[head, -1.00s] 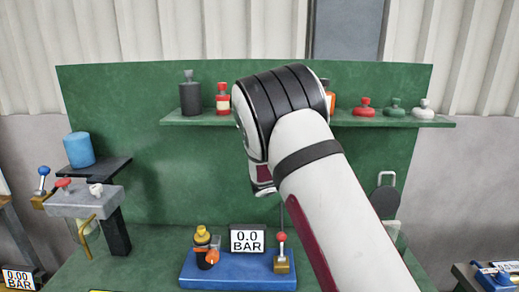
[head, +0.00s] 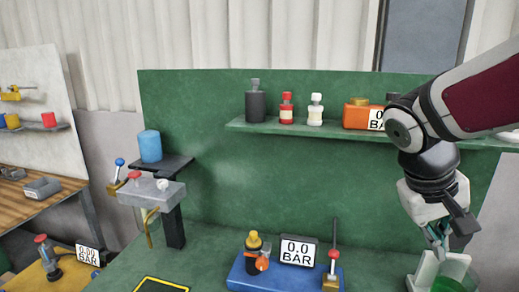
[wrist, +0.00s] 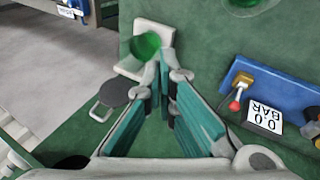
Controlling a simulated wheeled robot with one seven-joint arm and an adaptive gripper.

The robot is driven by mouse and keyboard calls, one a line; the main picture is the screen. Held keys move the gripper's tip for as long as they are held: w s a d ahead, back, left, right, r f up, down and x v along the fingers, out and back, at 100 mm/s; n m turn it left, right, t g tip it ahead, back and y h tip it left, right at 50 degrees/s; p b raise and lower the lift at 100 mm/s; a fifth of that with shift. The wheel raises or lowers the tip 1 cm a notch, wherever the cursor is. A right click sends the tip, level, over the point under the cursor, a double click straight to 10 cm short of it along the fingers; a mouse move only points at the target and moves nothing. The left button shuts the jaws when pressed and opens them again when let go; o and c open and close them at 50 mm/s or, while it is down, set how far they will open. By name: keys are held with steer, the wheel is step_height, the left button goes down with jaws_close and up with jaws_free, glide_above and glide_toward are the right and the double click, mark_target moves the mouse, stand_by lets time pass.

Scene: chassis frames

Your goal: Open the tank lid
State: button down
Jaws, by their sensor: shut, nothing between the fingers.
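My gripper (head: 441,246) is shut and empty, pointing down at the right of the head view. Its teal-padded fingers (wrist: 168,75) also show in the wrist view. Just beyond their tips is a translucent green round body (wrist: 145,46) on a white stand (wrist: 131,67); the green body also shows at the lower right of the head view (head: 453,285), partly cut off. A dark round disc with a pale loop handle (wrist: 115,93) lies left of the fingers in the wrist view, apart from them. I cannot tell for sure which part is the tank lid.
A blue base (head: 255,277) with a yellow-capped valve, a 0.0 BAR display (head: 297,251) and a red-knobbed lever (head: 333,262) stands left of my gripper. A shelf (head: 290,128) with bottles and an orange box (head: 356,117) is above. The green bench between is partly clear.

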steer(key=s+a+r+t+y, duration=0.2)
steer(key=s+a+t+y, duration=0.2)
steer(key=s+a, duration=0.5)
steer(key=shift+a+n+y, duration=0.4)
steer(key=shift+a, duration=0.25)
steer(key=c, duration=2.4)
jaws_free()
steer(key=shift+s+a, duration=0.2)
steer(key=shift+a, duration=0.1)
steer(key=c, duration=1.9)
jaws_free()
steer(key=shift+a, duration=0.15)
steer(key=shift+o, duration=1)
steer(key=shift+w, duration=0.2)
steer(key=w+d+f+n+g+h+b, duration=0.1)
steer(key=w+d+f+n+g+h, duration=0.35)
steer(key=w+d, duration=0.5)
steer(key=w+d+f+n+g+h, duration=0.3)
steer(key=w+d+n+g+h, duration=0.15)
steer(key=w+d, duration=0.55)
steer(key=w+d+n+h, duration=0.1)
steer(key=w+n+h, duration=0.65)
steer(key=w, duration=0.55)
steer(key=shift+m+g+h, duration=0.25)
steer(key=shift+m+g, duration=0.05)
steer(key=shift+m, duration=0.05)
steer(key=p+x, duration=0.2)
steer(key=x, duration=1.2)
steer(key=shift+w+f, duration=0.15)
